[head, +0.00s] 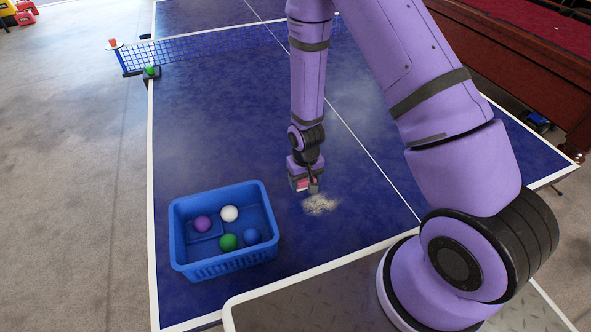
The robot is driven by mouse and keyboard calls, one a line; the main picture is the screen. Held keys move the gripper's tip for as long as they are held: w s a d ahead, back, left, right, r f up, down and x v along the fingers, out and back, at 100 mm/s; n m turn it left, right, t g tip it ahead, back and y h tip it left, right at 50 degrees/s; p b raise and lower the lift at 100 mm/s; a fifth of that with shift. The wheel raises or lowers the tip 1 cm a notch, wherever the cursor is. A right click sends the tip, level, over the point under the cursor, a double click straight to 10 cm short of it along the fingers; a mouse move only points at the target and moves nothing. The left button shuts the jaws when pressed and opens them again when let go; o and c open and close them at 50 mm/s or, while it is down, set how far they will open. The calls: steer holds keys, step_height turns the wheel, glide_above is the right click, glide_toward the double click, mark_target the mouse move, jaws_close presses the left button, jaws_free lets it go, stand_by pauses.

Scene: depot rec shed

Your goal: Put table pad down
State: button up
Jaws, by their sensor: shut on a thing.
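My gripper (308,187) is low over the blue table tennis table (300,255), to the right of the blue basket. It is shut on a small block with a pinkish-red part, which looks like the table pad (300,184). The gripper partly hides the pad, and I cannot tell whether it touches the table. A pale, dusty patch (320,205) lies on the table just below and to the right of the gripper.
A blue basket (224,267) with several coloured balls stands at the table's near left. The net (215,50) crosses the far part. A small green item (151,71) sits by the left net post. The table left of my gripper, beyond the basket, is clear.

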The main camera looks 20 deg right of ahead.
steer(key=w, duration=0.8)
steer(key=shift+d+f, duration=0.1)
steer(key=shift+f, duration=0.25)
steer(key=shift+s+f, duration=0.1)
steer(key=shift+f, duration=1.65)
steer(key=shift+f, duration=0.1)
steer(key=o, duration=1)
steer(key=shift+c, duration=0.2)
step_height(320, 180, up, 12)
steer(key=shift+r, duration=0.2)
